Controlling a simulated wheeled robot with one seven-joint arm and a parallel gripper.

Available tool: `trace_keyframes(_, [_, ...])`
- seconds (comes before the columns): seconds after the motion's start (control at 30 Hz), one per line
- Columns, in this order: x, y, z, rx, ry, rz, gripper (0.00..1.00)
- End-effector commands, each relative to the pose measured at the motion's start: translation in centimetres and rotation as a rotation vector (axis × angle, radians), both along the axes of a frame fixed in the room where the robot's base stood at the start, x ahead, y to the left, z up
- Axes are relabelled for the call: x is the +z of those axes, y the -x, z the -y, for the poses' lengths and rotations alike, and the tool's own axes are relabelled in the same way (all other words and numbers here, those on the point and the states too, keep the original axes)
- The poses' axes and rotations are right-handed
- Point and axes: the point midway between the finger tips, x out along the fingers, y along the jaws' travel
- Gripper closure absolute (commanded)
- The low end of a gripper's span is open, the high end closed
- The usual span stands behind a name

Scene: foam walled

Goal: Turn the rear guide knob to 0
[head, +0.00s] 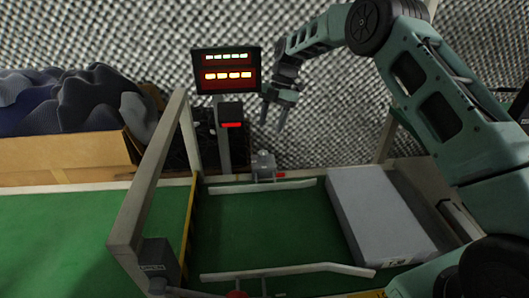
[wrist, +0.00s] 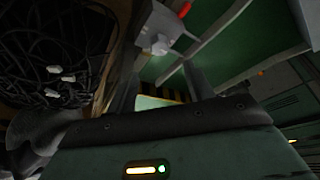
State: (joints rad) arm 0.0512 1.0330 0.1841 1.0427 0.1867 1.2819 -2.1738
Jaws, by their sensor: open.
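The rear guide's grey bracket (head: 263,162) stands at the far edge of the green belt, behind a pale guide rail (head: 262,187). A small red part (head: 281,174) shows at its right side. The wrist view shows a grey bracket (wrist: 165,28) with a knob-like end and a red part (wrist: 184,9) near the top. The knob's setting cannot be read. My gripper (head: 273,112) is open and empty, pointing down above the bracket and apart from it, right of the display post.
A display (head: 225,70) with two lit rows stands on a post behind the belt. A grey box (head: 378,215) lies on the belt's right. The front guide rail (head: 290,270) is nearer. A beige frame post (head: 150,175) rises at left. A carton (head: 65,158) holds dark foam.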

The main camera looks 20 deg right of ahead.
Motion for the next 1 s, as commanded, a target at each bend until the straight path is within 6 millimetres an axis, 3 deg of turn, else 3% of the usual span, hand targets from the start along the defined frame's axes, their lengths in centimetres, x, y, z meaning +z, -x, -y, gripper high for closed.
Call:
trace_keyframes(0.1, [-2.7,0.6,-0.8,0.000,0.001,-0.003,0.48])
trace_keyframes(0.4, [-7.5,1.7,-2.5,0.000,0.001,-0.002,0.48])
trace_keyframes(0.6, [-8.8,2.0,-3.0,-0.001,0.000,0.000,0.48])
trace_keyframes(0.9, [-8.9,2.1,-3.1,-0.002,0.001,0.001,0.48])
trace_keyframes(0.93, [-8.9,2.1,-3.1,-0.002,0.001,0.000,0.51])
trace_keyframes(1.0, [-8.9,2.1,-3.1,-0.002,0.001,0.000,0.70])
